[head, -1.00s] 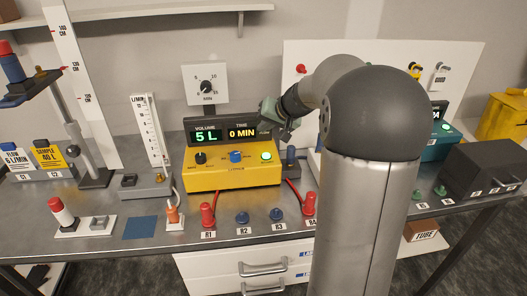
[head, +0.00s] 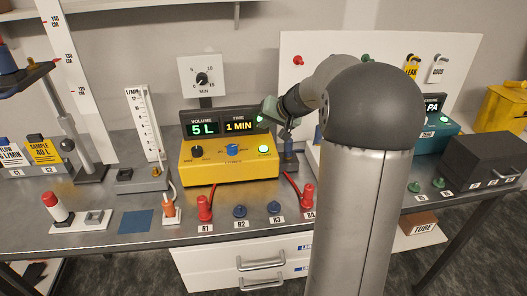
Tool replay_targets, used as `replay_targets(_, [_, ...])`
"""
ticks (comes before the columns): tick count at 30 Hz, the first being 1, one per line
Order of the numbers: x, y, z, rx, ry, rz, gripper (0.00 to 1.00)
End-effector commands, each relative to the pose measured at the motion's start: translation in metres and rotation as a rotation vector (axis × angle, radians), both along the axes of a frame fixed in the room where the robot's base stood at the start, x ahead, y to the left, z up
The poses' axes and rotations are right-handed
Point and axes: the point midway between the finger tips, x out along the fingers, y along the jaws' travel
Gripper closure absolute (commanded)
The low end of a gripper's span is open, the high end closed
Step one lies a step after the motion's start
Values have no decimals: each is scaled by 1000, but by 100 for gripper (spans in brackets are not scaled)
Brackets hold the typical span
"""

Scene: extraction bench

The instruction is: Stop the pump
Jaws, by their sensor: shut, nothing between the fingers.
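The yellow pump box (head: 228,172) stands on the bench. It has a black knob (head: 197,152), a blue knob (head: 233,150) and a green-lit button (head: 263,149) at its right. The dark display (head: 221,126) behind it reads volume 5 L and time 1 MIN. My gripper (head: 272,118) is shut and empty. It hangs at the right end of the display, above and behind the green-lit button, apart from the button in the picture. A green light shows beside the gripper. The fingertips are small and partly hard to make out.
A dial (head: 202,79) stands on a post behind the display. Red posts R1 (head: 205,207) and R4 (head: 308,195) with red leads stand in front, with blue posts R2 and R3 (head: 275,208) between. A flow tube (head: 144,125) stands left. My arm hides the bench at right.

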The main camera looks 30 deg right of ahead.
Motion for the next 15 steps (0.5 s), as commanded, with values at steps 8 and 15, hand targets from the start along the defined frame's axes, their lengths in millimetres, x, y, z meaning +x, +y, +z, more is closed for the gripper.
replay_targets(8, [0,0,-47,0,0,0,100])
replay_targets(15, [0,0,-56,0,0,0,100])
